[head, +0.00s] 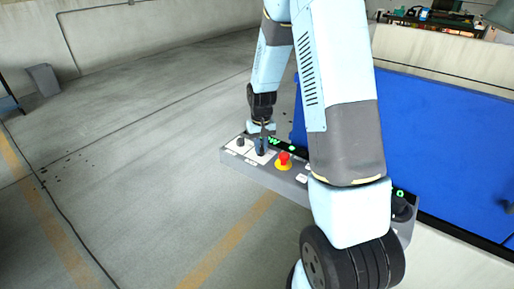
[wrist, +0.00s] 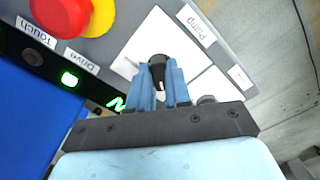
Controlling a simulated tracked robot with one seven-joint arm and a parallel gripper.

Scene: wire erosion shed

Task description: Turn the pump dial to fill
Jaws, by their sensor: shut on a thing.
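The pump dial (wrist: 157,66) is a black knob on a white plate, with a label reading "Pump" (wrist: 197,24) beside that plate in the wrist view. My gripper (wrist: 160,78) has its two blue fingers on either side of the dial, shut on it. A small light mark shows at the dial's lower end between the fingers. The plate's position markings are not readable. In the head view my gripper (head: 262,148) is at the left part of the grey control panel (head: 230,163), and the dial is mostly hidden by the fingers.
A red stop button (head: 284,157) on a yellow base sits right of my gripper. A green-lit strip (wrist: 69,79) runs along the panel beside a blue surface (head: 440,150). Open concrete floor lies left.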

